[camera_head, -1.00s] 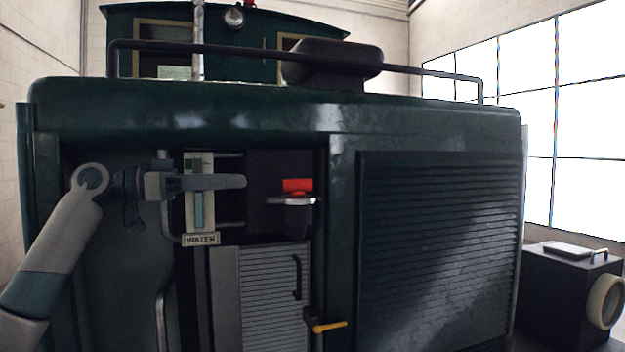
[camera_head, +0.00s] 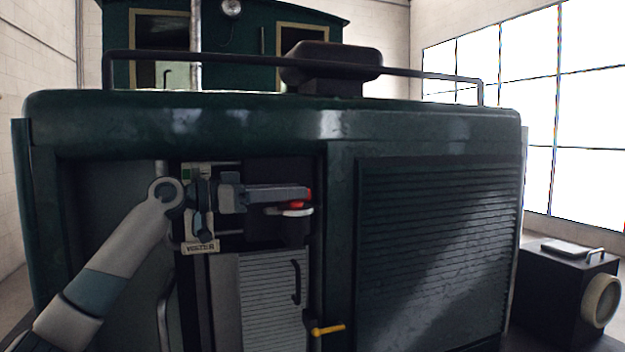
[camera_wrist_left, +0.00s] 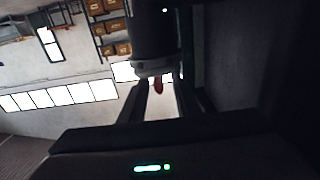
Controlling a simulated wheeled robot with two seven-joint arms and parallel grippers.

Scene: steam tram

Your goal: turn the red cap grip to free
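The red cap grip (camera_head: 309,193) sits above a pale round collar (camera_head: 296,212) in the dark recess of the green tram; my left gripper hides most of it in the head view. My left gripper (camera_head: 308,194) reaches in from the left with its fingertips at the grip. In the left wrist view the red grip (camera_wrist_left: 158,85) shows between the two fingers (camera_wrist_left: 160,92), with a gap on each side. The fingers are open and do not visibly touch it. My right gripper is not in view.
A WATER plate (camera_head: 200,247) and gauge stand left of the grip, partly behind my left arm. Below are a ribbed panel with a dark handle (camera_head: 296,282) and a yellow lever (camera_head: 328,329). A louvred panel (camera_head: 440,250) is to the right.

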